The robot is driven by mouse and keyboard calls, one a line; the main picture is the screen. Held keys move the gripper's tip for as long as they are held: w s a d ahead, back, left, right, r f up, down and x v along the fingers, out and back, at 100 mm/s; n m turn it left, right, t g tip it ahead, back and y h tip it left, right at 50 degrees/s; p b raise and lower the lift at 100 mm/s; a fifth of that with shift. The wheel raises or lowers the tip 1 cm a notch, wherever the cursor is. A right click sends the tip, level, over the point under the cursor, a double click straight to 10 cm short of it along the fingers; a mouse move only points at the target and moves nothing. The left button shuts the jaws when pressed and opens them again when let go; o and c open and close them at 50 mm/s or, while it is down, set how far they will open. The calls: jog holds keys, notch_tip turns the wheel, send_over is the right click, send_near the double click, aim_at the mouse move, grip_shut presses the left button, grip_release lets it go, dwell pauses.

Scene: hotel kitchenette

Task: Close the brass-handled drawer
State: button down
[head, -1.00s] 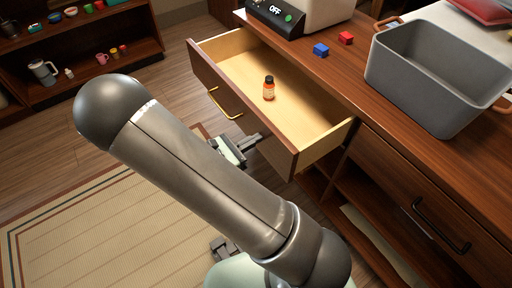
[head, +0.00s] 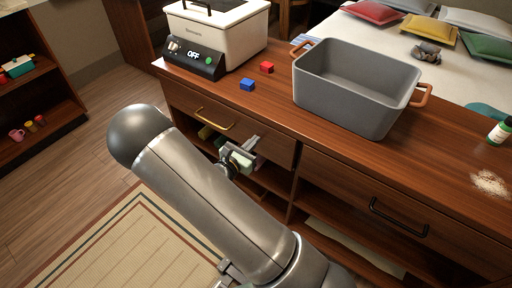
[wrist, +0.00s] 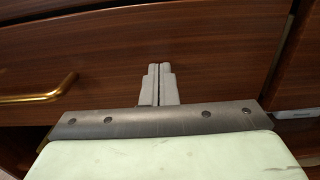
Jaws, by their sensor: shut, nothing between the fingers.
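The brass-handled drawer (head: 262,138) is pushed in, its front about flush with the counter in the head view. Its inside is hidden. Its brass handle (head: 214,118) is left of my gripper (head: 254,143), and it also shows at the left of the wrist view (wrist: 40,97). In the wrist view the fingers of my gripper (wrist: 158,72) are shut together with nothing between them. Their tips are at the wooden drawer front (wrist: 205,60), right of the handle. I cannot tell whether they touch it.
On the counter stand a white appliance with an "OFF" display (head: 195,55), a blue block (head: 247,85), a red block (head: 267,68) and a grey bin (head: 350,95). A drawer with a black handle (head: 398,218) is at the right. Open shelving lies below.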

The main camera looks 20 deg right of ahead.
jog(key=shift+w+d+r, duration=0.1)
jog(key=shift+w+d, duration=0.1)
jog(key=shift+d, duration=0.1)
jog(key=shift+d+r, duration=0.1)
jog(key=p+v, duration=0.1)
jog(key=v, duration=1.3)
jog(key=shift+s+a, duration=0.2)
jog(key=shift+a, duration=0.1)
